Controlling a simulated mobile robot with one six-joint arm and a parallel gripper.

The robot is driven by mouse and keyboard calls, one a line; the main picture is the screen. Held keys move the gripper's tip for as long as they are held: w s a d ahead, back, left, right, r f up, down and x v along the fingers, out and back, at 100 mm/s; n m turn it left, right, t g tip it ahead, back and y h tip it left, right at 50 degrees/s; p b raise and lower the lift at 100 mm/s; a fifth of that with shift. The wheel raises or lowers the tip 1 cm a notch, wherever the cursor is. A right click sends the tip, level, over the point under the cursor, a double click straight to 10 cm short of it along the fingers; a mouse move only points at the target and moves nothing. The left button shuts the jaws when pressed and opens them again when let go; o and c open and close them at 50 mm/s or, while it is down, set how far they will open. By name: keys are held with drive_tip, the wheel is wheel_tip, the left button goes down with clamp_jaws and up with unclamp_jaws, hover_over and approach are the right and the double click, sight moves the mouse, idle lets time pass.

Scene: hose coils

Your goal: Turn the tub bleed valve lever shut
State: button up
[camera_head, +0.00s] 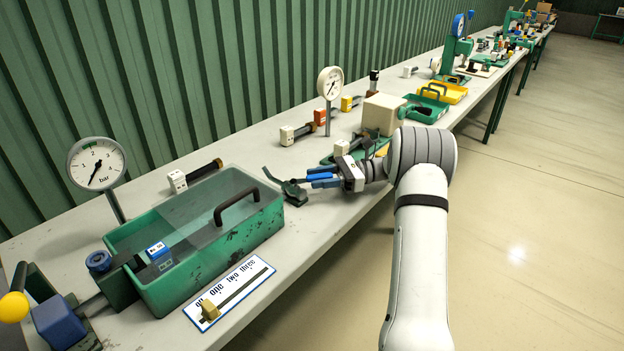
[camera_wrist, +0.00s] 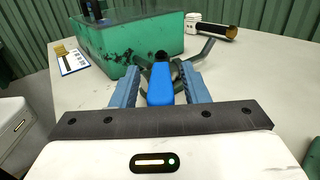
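The green tub (camera_head: 215,255) stands on the bench and its wall also shows in the wrist view (camera_wrist: 120,45). A small dark valve (camera_head: 293,192) sits at the tub's right end, with a dark arm sticking up to the left. In the wrist view, a bright blue lever grip (camera_wrist: 160,84) points from the valve toward my wrist. My gripper (camera_head: 318,180) reaches in from the right at the valve. Its two blue fingers (camera_wrist: 161,88) stand either side of the lever grip, with narrow gaps showing. The fingers are open. Whether the tips touch the valve is hidden.
A dark handle (camera_head: 237,206) arches over the tub. A label plate (camera_head: 231,289) lies in front of it. A dial gauge (camera_head: 97,165) stands behind left, another gauge (camera_head: 330,84) behind my gripper. A cream block (camera_head: 383,113) stands close behind my wrist. Bench in front of the valve is bare.

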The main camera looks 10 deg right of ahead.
drive_tip(key=d, duration=0.7)
drive_tip(key=shift+d, duration=0.4)
drive_tip(key=shift+c, duration=0.2)
